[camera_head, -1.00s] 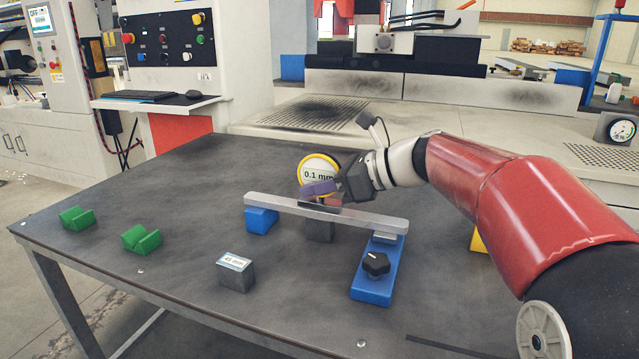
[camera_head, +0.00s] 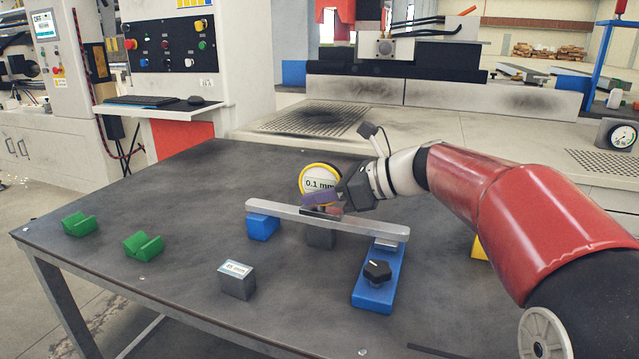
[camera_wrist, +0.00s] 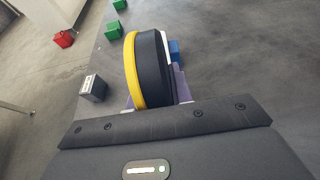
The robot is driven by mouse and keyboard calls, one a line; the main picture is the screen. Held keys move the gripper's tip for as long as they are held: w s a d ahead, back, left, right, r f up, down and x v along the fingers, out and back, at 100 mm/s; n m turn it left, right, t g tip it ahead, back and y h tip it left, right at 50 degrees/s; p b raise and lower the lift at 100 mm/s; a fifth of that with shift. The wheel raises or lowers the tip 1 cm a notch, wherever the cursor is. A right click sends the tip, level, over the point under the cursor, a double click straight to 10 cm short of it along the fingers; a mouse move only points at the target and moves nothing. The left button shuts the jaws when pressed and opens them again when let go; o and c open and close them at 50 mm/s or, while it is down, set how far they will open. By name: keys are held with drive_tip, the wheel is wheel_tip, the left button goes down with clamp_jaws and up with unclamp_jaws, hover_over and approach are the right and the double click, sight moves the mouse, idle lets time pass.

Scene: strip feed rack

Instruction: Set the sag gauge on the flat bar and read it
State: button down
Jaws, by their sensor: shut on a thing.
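The sag gauge (camera_head: 319,180) has a round dial with a yellow rim, and its face reads 0.1 mm. It stands upright at the middle of the flat bar (camera_head: 370,226), a long grey bar. My gripper (camera_head: 336,200) is shut on the gauge at its lower part, just over the bar. In the wrist view the gauge (camera_wrist: 145,68) shows edge-on, in front of the gripper. Its foot seems to rest on the bar, but the contact is partly hidden. The bar lies on a blue block (camera_head: 263,228) at left and a blue support with a black knob (camera_head: 373,285) at right.
A dark grey block (camera_head: 320,238) stands under the bar's middle. A grey block with a white label (camera_head: 237,281) stands in front. Two green V-blocks (camera_head: 144,245) (camera_head: 80,225) are at the left of the dark table (camera_head: 190,195). A yellow piece (camera_head: 480,247) is partly behind my arm.

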drive_tip(key=c, duration=1.2)
unclamp_jaws()
drive_tip(key=shift+o, duration=0.2)
drive_tip(key=shift+d, duration=0.1)
